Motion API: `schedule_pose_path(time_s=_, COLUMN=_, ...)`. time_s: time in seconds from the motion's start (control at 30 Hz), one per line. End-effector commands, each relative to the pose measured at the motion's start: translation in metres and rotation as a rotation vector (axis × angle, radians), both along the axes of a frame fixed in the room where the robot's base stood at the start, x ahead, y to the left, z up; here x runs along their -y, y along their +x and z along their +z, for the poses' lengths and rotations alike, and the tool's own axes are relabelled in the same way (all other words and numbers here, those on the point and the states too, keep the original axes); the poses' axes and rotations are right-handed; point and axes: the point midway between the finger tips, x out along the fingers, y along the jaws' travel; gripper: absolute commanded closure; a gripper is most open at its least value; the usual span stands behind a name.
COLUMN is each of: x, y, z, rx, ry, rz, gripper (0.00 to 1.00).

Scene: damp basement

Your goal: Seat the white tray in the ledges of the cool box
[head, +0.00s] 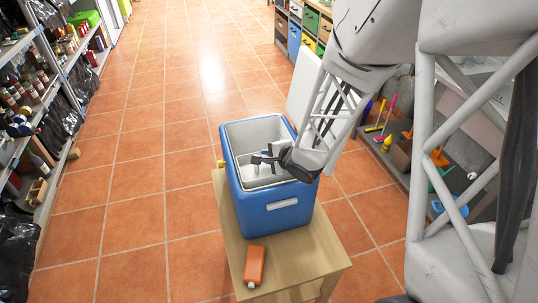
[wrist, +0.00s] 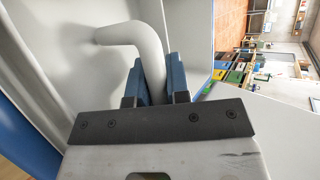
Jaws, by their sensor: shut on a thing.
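The blue cool box (head: 252,213) stands upright on a small wooden table, its top open and its inside pale. The white tray (head: 264,183) shows inside the box below the rim. My gripper (head: 258,161) reaches down into the box from the right. In the wrist view, my gripper (wrist: 157,85) is shut on the tray's thick bent white handle (wrist: 125,33). A blue wall of the cool box (wrist: 25,130) shows at the left edge there. The arm hides part of the tray, and I cannot tell whether its edges touch the ledges.
An orange bottle (head: 254,265) lies on the wooden table (head: 222,190) in front of the box. A white panel (head: 300,90) is behind the box. Shelves (head: 50,95) line the left, and a low shelf with tools (head: 385,140) is at the right. The tiled floor between is clear.

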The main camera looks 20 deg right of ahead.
Motion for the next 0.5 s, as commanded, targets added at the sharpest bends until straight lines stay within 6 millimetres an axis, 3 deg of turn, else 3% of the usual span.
schedule_pose_path(time_s=0.5, x=-0.0001, y=0.0002, z=-0.0081, rx=0.001, ry=0.000, rz=0.000, gripper=1.00)
